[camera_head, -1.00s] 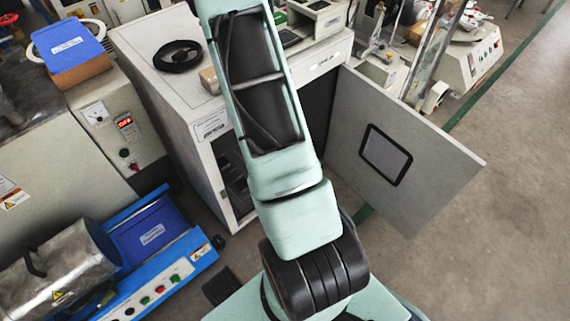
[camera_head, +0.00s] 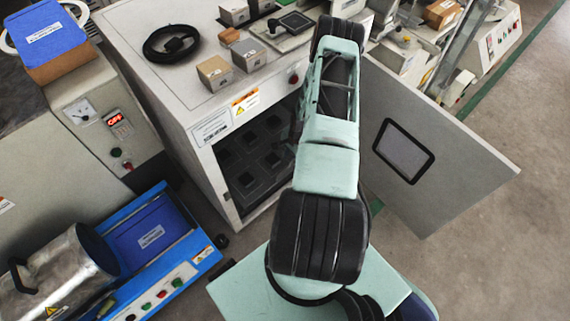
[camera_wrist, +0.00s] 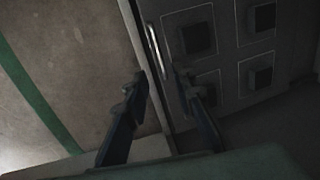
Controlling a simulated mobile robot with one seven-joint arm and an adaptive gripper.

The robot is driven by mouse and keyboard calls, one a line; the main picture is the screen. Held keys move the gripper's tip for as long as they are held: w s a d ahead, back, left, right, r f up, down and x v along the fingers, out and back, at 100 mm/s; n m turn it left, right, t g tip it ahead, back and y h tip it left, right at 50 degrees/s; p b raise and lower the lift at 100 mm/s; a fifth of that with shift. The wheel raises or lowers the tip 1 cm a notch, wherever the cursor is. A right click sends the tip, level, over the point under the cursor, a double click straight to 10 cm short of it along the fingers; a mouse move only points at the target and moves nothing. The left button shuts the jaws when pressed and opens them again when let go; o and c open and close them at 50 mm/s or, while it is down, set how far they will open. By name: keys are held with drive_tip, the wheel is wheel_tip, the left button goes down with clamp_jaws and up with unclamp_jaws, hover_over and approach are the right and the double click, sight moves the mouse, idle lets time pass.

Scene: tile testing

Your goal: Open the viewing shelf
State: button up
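The viewing shelf (camera_head: 243,160) is inside the grey-white cabinet, whose door stands open to the right. It is dark and carries several black square blocks. In the wrist view the shelf panel (camera_wrist: 222,14) fills the right side, with a thin bright handle (camera_wrist: 154,48) along its left edge. My gripper (camera_wrist: 160,78) is open, with one finger left of the shelf's edge and the other over its face. The lower end of the handle lies between the fingertips in the picture; I cannot tell whether they touch it. My arm hides the gripper in the head view.
The open cabinet door (camera_head: 451,157) with a dark window stands right of my arm. Small boxes and a black cable coil (camera_head: 171,44) lie on the cabinet top. A blue machine (camera_head: 150,238) with a metal cylinder stands at lower left. Open floor lies at far right.

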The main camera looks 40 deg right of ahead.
drive_tip(key=b, duration=0.4)
hover_over(286, 173)
wheel_tip(286, 173, down, 10)
drive_tip(key=shift+s+f, duration=0.1)
drive_tip(key=shift+s, duration=0.05)
clamp_jaws()
